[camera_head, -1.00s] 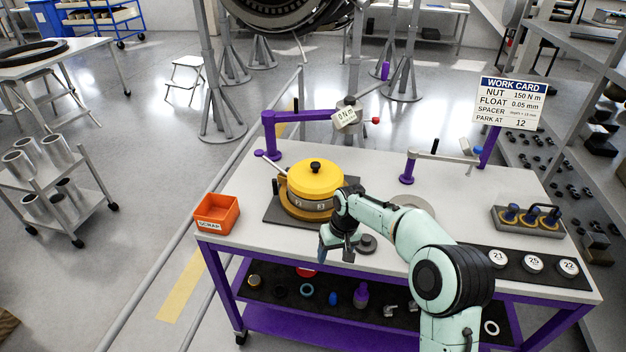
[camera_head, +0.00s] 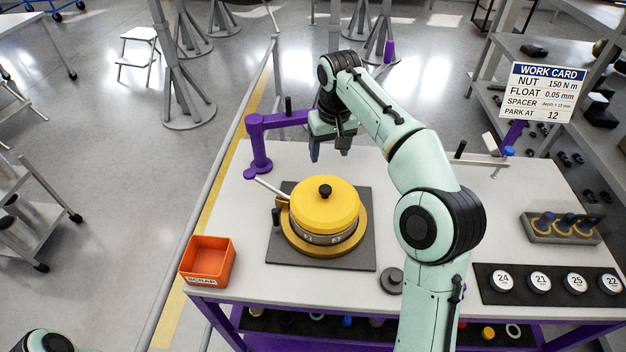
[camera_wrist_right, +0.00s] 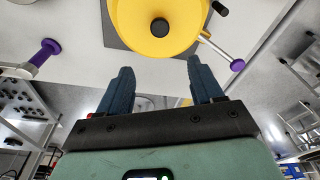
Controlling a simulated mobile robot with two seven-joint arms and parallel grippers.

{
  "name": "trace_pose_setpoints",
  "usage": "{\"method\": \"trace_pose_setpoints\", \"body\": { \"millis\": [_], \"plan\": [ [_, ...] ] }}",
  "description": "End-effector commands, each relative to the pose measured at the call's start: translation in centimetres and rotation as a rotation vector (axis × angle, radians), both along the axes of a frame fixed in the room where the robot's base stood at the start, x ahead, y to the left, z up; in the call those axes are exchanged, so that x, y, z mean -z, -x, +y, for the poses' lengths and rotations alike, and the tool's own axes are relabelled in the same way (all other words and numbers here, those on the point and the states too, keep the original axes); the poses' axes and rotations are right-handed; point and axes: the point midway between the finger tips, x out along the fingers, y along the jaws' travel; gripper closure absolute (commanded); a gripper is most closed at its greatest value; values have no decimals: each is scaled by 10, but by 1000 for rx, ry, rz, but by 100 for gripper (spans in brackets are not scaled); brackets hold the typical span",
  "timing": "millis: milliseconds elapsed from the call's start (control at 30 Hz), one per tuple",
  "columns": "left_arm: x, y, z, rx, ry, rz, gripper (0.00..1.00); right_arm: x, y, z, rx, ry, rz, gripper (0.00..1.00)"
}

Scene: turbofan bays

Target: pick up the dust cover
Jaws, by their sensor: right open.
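The dust cover (camera_head: 322,206) is a round yellow lid with a black knob (camera_head: 325,190) on top. It sits on a round fixture with a numbered ring (camera_head: 330,238) on a dark square mat. My right gripper (camera_head: 329,154) is open and empty, above and behind the cover. In the right wrist view the cover (camera_wrist_right: 150,45) and its knob (camera_wrist_right: 160,27) lie beyond the two open blue fingers (camera_wrist_right: 158,85), apart from them. In the head view a piece of my left arm may show at the bottom left corner; its gripper is not visible.
A purple post with an arm (camera_head: 262,140) stands behind the cover, close to my right gripper. An orange scrap bin (camera_head: 208,262) is at the table's left edge. A silver lever sticks out left of the fixture. Numbered round pieces (camera_head: 540,281) lie on a dark strip at right.

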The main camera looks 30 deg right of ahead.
Motion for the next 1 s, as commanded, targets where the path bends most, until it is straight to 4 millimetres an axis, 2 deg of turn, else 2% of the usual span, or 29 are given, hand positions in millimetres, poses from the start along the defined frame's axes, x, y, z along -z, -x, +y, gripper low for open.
{"method": "trace_pose_setpoints", "body": {
  "millis": [400, 633, 900, 1000],
  "plan": [
    [8, 12, 0, 0, 0, 15, 57, 72, -7, -2, 0, 0, 7, 34],
    [11, 16, 0, 0, 0, 19, 57, 88, -9, -1, 0, 0, 5, 34],
    [19, 25, 0, -1, 0, 29, 57, 127, -10, 2, 0, -1, 6, 34],
    [20, 26, 0, 0, 0, 30, 57, 133, -12, 2, 1, -1, 4, 34]
  ]
}}
